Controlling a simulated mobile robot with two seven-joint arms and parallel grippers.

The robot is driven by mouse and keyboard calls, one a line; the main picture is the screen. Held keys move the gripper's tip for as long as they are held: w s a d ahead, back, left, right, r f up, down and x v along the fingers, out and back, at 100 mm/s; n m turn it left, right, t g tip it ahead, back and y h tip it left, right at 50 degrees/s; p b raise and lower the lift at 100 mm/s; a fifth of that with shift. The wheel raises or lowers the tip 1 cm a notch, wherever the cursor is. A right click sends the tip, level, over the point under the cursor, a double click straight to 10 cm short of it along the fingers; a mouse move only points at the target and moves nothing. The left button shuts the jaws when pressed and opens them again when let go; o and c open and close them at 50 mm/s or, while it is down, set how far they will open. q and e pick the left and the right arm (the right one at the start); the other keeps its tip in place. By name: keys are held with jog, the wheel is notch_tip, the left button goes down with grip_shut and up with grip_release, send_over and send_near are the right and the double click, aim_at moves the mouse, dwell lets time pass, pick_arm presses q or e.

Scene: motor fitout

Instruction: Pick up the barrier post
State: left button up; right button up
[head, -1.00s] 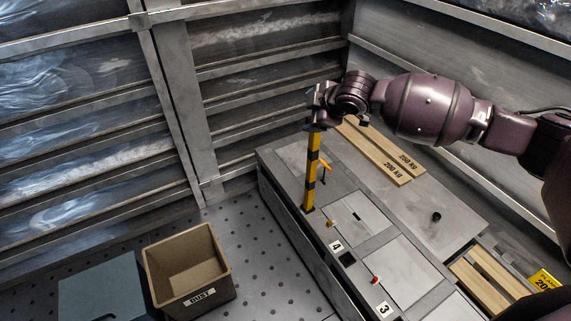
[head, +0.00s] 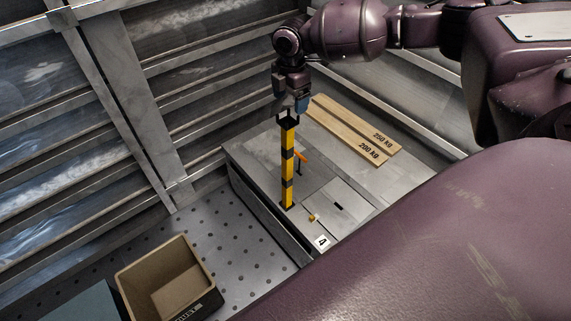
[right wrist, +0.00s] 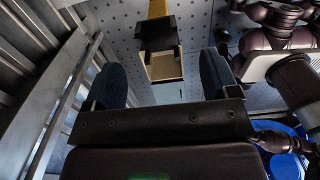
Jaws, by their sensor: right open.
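The barrier post (head: 288,168), banded yellow and black, stands upright on the grey bench top, with a black forked piece at its top. My right gripper (head: 290,106) is over the post's top end in the head view, pointing down, open. In the right wrist view, the two dark fingers of the right gripper (right wrist: 164,82) are spread apart. The post's black top (right wrist: 155,32) shows beyond and between them, and I see nothing held. Whether the fingers touch the post is unclear. My left gripper is not in view.
Wooden planks (head: 350,132) marked 250 kg and 200 kg lie behind the post. A small orange-topped piece (head: 301,157) stands close to its right. A tan bin (head: 168,280) is on the perforated floor at the left. Slatted walls (head: 210,75) rise behind.

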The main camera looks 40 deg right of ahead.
aim_at(287, 124)
notch_tip(287, 124, down, 3)
jog(key=shift+f, duration=0.2)
jog(key=f, duration=0.3)
jog(key=f+b, duration=0.1)
jog(key=shift+w+a+f, duration=0.1)
jog(key=shift+a+f, duration=0.2)
jog(key=shift+a, duration=0.05)
jog(key=shift+f, duration=0.45)
jog(key=shift+c, duration=0.5)
grip_shut()
